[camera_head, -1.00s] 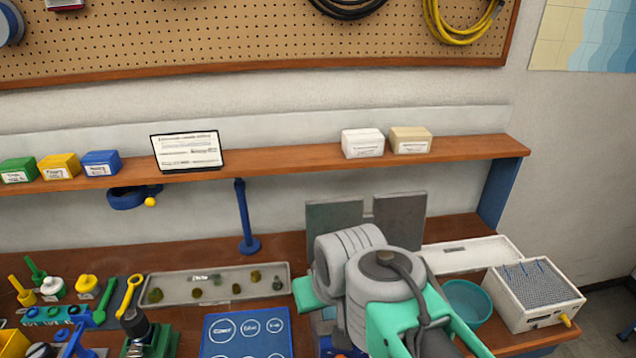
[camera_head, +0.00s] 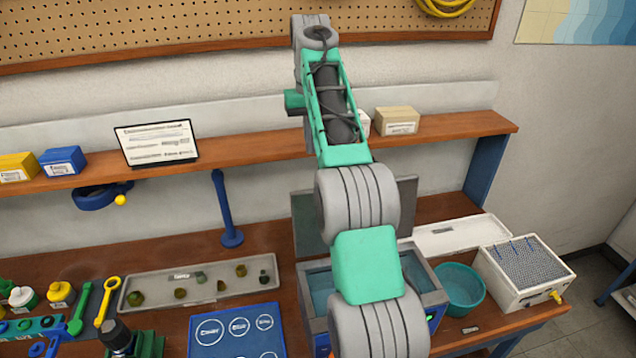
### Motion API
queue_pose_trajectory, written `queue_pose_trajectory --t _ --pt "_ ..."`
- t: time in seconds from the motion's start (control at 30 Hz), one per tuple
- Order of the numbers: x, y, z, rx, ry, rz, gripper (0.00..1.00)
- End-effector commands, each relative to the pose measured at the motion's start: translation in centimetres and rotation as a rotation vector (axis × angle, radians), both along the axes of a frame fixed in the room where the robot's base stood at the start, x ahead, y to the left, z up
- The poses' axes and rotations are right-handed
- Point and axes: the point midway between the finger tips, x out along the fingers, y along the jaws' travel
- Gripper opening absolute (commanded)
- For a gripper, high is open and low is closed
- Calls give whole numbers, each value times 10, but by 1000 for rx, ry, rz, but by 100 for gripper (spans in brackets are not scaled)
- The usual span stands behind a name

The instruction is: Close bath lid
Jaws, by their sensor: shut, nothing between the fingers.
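The bath (camera_head: 434,297) is a grey-rimmed box with blue-green water inside, standing on the bench at centre right. Its lid shows as two flat grey panels standing upright at the back edge, a left panel (camera_head: 306,222) and a right panel (camera_head: 408,194), so the bath is open. My arm passes in front of the bath and hides its middle and part of both panels. The arm rises from the bottom edge past the shelf to a joint near the pegboard. My gripper is not in view.
A teal bowl (camera_head: 461,286) and a white box with a mesh top (camera_head: 522,274) stand right of the bath. A white tray (camera_head: 452,238) lies behind them. A blue board (camera_head: 236,334) and a grey sample tray (camera_head: 152,297) lie left. The shelf (camera_head: 262,150) runs above.

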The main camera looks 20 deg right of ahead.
Motion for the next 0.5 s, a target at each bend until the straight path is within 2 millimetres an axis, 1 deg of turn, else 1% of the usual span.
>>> queue_pose_trajectory --t 0.03,0.1,0.27,0.37,0.5 --pt "3 -5 -6 3 12 -6 0" --pt "4 -9 -9 7 23 -11 0" --pt "4 -10 -20 8 29 -12 0" --pt "2 -10 -35 8 30 -12 0" --pt "1 -9 -68 8 30 -12 0"
